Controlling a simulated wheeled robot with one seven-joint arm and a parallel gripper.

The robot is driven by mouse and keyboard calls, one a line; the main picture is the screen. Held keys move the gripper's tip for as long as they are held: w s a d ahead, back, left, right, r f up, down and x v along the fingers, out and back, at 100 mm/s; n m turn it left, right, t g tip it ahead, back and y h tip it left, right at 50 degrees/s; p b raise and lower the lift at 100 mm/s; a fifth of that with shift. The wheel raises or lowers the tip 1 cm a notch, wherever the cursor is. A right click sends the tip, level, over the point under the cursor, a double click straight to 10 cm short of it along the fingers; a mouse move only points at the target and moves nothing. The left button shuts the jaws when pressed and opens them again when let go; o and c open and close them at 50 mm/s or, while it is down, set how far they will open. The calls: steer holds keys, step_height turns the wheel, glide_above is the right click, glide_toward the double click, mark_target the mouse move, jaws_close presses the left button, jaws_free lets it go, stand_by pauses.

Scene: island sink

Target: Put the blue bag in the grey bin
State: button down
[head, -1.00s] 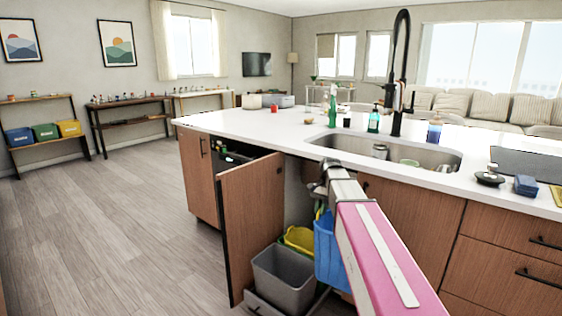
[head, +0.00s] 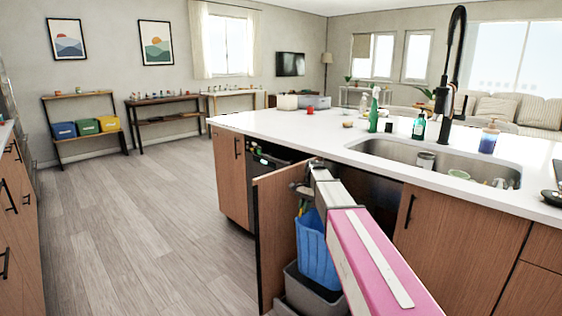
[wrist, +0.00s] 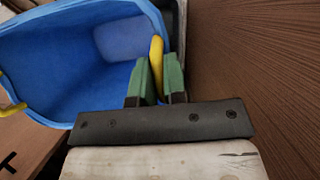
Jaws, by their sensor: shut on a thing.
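The blue bag (head: 318,250) hangs from my gripper (head: 306,190) inside the open cabinet under the sink counter. In the wrist view, my green fingertips (wrist: 157,78) are shut on its yellow handle (wrist: 156,60), and the bag's open inside (wrist: 70,60) shows to the left. The grey bin (head: 308,292) stands low in the cabinet, partly hidden by the bag and my arm. The bag's lower end overlaps the bin in the head view; I cannot tell whether it is inside the rim or in front of it.
The open wooden cabinet door (head: 284,225) stands close to the left of the bag and bin. The white countertop (head: 290,128) is above them, with the sink (head: 440,165) to the right. The floor (head: 150,220) to the left is clear.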

mark_target(304, 218)
steer(key=shift+f, duration=2.75)
steer(key=c, duration=1.1)
jaws_free()
steer(key=v, duration=1)
steer(key=shift+r, duration=0.4)
steer(key=shift+d, duration=0.1)
